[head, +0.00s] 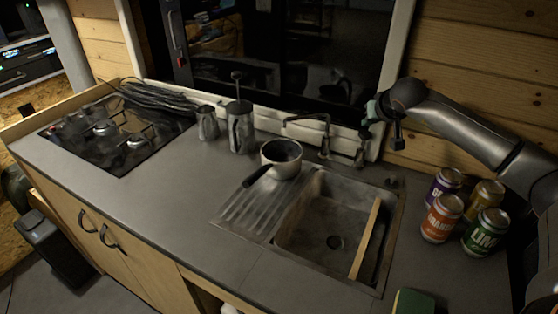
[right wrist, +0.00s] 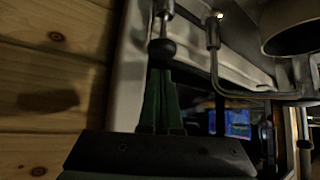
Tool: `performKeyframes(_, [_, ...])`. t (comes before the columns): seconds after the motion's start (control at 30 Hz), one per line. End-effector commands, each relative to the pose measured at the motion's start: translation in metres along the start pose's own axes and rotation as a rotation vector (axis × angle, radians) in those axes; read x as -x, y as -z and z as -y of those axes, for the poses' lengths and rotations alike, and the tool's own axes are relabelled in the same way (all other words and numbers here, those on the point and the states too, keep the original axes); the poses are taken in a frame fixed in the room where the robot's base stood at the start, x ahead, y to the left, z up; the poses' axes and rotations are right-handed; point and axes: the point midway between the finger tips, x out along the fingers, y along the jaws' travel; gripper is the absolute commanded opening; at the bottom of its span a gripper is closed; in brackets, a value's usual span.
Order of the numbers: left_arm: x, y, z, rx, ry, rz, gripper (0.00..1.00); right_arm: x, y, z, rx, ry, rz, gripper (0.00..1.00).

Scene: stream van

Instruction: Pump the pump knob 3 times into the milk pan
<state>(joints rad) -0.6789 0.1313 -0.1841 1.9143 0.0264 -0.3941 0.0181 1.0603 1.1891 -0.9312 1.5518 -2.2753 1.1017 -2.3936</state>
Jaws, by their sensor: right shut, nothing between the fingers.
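The milk pan (head: 284,154) is a light pan with a dark inside and a dark handle pointing front-left. It stands at the sink's back left, near the end of the thin bent spout (head: 303,120); part of it shows top right in the right wrist view (right wrist: 295,38). The pump knob (right wrist: 162,49) is a small dark knob on a metal rod. My right gripper (head: 370,111) is shut, with its green fingertips at the knob in the right wrist view (right wrist: 161,72). The fingers hold nothing; whether they touch the knob I cannot tell. My left gripper is out of view.
A steel sink (head: 340,220) with a wooden strip lies in front of the pump. Several cans, including an orange can (head: 441,218), stand at right below my right arm. The front-left counter is clear.

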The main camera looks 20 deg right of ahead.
Motion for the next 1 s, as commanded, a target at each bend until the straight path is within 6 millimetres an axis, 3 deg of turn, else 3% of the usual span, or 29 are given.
performKeyframes(0.27, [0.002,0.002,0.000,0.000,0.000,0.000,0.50,0.002,0.002,0.000,0.000,0.000,-0.001,0.00])
performKeyframes(0.7, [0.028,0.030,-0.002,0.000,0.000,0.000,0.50,0.032,0.033,0.000,-0.001,0.000,-0.001,0.00])
performKeyframes(1.0, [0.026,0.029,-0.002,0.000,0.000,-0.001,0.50,0.042,0.044,0.000,0.000,0.001,-0.001,0.00])
